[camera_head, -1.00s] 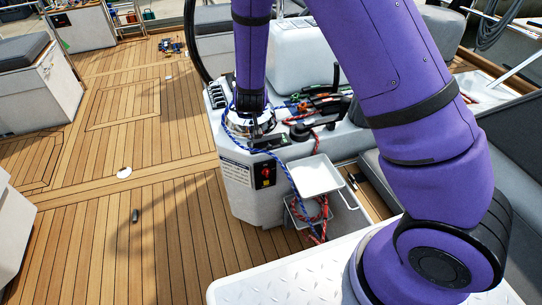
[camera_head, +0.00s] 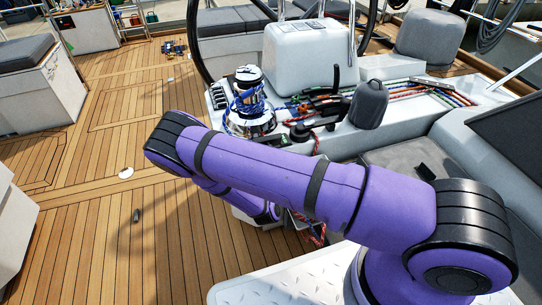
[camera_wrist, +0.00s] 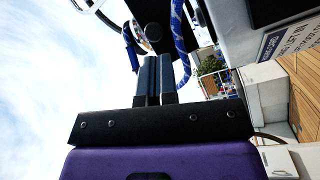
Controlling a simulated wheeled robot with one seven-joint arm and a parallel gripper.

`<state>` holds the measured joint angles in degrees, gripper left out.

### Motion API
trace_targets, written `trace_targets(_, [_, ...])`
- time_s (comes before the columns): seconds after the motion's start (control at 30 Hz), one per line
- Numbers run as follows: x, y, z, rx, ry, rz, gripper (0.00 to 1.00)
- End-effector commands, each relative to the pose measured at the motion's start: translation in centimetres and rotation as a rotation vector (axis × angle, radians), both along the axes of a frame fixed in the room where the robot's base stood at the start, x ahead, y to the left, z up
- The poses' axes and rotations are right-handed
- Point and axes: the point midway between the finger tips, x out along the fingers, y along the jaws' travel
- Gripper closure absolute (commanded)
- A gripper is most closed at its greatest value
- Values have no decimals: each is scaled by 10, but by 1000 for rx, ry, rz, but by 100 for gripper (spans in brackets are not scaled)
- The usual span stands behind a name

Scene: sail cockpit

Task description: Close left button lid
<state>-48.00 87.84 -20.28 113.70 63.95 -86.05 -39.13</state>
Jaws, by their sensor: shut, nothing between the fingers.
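I cannot make out the left button lid in either view. My gripper (camera_wrist: 158,78) is shut and empty in the wrist view, with its two dark fingers side by side. A blue rope (camera_wrist: 181,40) hangs just beyond the fingertips, and a dark part lies at the top behind them; I cannot tell what it is. In the head view my gripper is hidden behind my purple arm. The winch (camera_head: 249,122) with the blue rope around it stands on the white console, and my arm hides the console's front and the area just below the winch.
Several black clutch levers (camera_head: 322,105) and coloured ropes (camera_head: 415,90) lie right of the winch. A grey covered winch (camera_head: 369,104) stands further right. The steering wheel rim (camera_head: 193,45) rises behind. The teak deck (camera_head: 100,200) at left is mostly clear.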

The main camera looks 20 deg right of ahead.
Motion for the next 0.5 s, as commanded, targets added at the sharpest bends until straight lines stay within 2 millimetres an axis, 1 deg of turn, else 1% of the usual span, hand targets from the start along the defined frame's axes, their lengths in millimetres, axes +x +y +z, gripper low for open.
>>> trace_targets(0.03, [-10,-3,-11,-61,-20,25,100])
trace_targets(0.2, [-39,-10,-32,-248,-108,101,100])
trace_targets(0.33, [-56,-14,-42,-351,-164,149,100])
trace_targets(0.5, [-68,-16,-48,-417,-202,181,100])
